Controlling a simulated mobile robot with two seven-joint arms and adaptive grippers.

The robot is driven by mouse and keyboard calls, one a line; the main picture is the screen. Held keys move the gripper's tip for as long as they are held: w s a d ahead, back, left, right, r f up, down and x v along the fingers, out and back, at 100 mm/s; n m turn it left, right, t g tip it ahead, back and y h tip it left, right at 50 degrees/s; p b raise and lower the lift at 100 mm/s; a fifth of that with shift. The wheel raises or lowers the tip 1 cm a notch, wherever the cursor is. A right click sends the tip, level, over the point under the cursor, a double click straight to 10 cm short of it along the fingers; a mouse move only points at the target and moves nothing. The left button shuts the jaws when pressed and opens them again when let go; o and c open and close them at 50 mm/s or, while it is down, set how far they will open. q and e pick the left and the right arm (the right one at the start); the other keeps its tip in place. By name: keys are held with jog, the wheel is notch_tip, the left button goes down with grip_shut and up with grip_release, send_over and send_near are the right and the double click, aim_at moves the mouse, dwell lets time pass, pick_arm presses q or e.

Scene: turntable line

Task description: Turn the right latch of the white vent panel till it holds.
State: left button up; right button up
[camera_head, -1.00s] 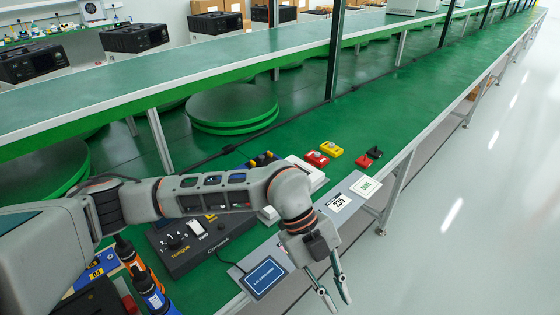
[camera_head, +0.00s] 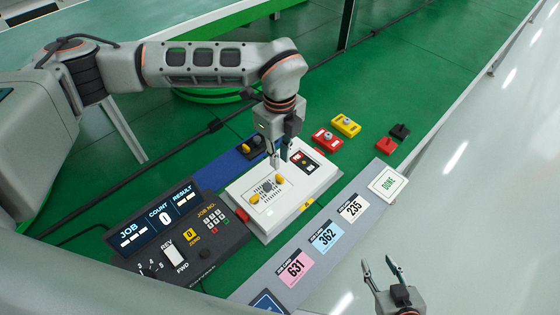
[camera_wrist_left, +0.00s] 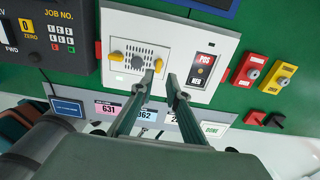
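The white vent panel (camera_head: 268,213) lies on the green table below my left gripper. It has a dark slotted grille (camera_head: 266,187) with a yellow latch on each side. The right latch (camera_head: 280,180) also shows in the left wrist view (camera_wrist_left: 158,65), just beyond my fingertips. The left latch (camera_head: 255,198) is at the other end of the grille. My left gripper (camera_head: 280,162) points down over the panel, open and empty, its fingers apart near the right latch. I cannot tell whether a finger touches it. My right gripper (camera_head: 378,263) is open and empty at the bottom right.
A control box (camera_head: 175,240) with a display stands left of the panel. Red (camera_head: 326,140) and yellow (camera_head: 346,125) switch boxes stand beyond it. Job cards and a DONE plate (camera_head: 388,184) line the table's front edge. Green table behind the switches is clear.

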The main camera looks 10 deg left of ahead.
aim_at(280, 177)
pick_arm(q)
jog(key=f+p, duration=0.1)
jog(key=f, duration=0.6)
jog(key=shift+s+f, duration=0.1)
jog(key=shift+s, duration=0.1)
grip_shut()
